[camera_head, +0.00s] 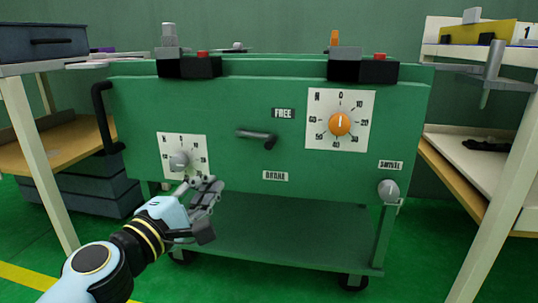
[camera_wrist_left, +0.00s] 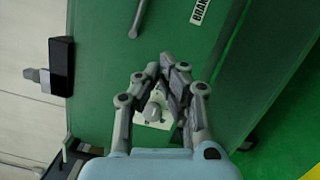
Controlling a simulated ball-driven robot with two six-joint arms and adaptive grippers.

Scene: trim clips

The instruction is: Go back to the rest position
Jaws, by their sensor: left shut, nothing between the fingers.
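My left gripper (camera_head: 203,187) is in front of the lower left part of the green cart (camera_head: 230,100), just below and right of the grey dial knob (camera_head: 179,161). It is shut with nothing between its fingers. In the left wrist view the fingertips of the left gripper (camera_wrist_left: 174,68) come together, and the grey knob (camera_wrist_left: 153,112) shows behind them, apart from the grip. The gripper covers the lower edge of the white dial plate (camera_head: 198,146). My right gripper is in neither view.
The cart front also carries an orange dial knob (camera_head: 340,124), a dark lever (camera_head: 256,135) and a grey swivel knob (camera_head: 388,189). Black clamps (camera_head: 189,67) sit on its top. Tables stand at left (camera_head: 45,160) and right (camera_head: 500,200). Green floor is open at front.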

